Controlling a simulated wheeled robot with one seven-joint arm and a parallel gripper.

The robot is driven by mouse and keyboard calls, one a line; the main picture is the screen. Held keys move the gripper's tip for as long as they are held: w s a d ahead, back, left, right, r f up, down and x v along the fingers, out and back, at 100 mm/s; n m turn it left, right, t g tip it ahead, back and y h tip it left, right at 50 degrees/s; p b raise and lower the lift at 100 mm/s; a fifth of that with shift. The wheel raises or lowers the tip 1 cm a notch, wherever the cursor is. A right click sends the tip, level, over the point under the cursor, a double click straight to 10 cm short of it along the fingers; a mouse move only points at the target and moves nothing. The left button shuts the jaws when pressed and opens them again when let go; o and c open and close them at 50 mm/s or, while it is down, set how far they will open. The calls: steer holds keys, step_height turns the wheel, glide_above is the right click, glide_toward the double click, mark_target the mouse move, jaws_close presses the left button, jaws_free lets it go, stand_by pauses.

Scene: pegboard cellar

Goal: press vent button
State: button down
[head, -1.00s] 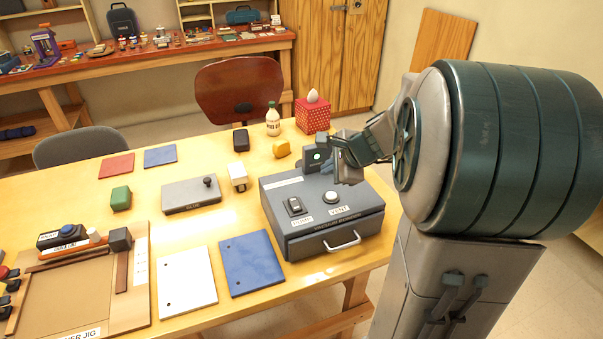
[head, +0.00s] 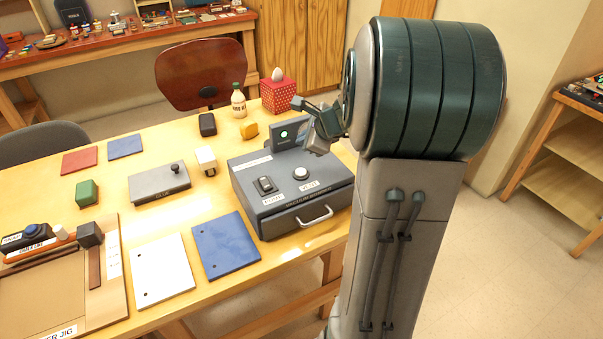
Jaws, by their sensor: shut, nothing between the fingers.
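The vent button (head: 300,173) is a round white cap on the sloped top of the grey vacuum bonder (head: 292,192), right of a dark rocker switch (head: 265,185). A label reading VENT lies just in front of the button. My gripper (head: 318,148) is shut and empty over the back right part of the bonder, behind and to the right of the button and apart from it in the picture. Its fingertips are small and partly merged with the dark parts around them. A small dark screen (head: 288,135) with a green light stands at the bonder's back.

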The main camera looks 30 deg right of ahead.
mark_target(304, 173)
step_height(304, 173, down, 7)
steer(key=b, duration=0.6)
steer(key=shift+f, duration=0.2)
stand_by(1.5)
steer(key=shift+f+b, duration=0.4)
steer(key=shift+b, duration=0.1)
steer(key=shift+f+b, duration=0.5)
stand_by(0.6)
steer(key=shift+r, duration=0.1)
steer(key=shift+r+p, duration=0.75)
steer(key=shift+r, duration=0.05)
step_height(304, 173, up, 5)
steer(key=p, duration=0.4)
steer(key=shift+r, duration=0.1)
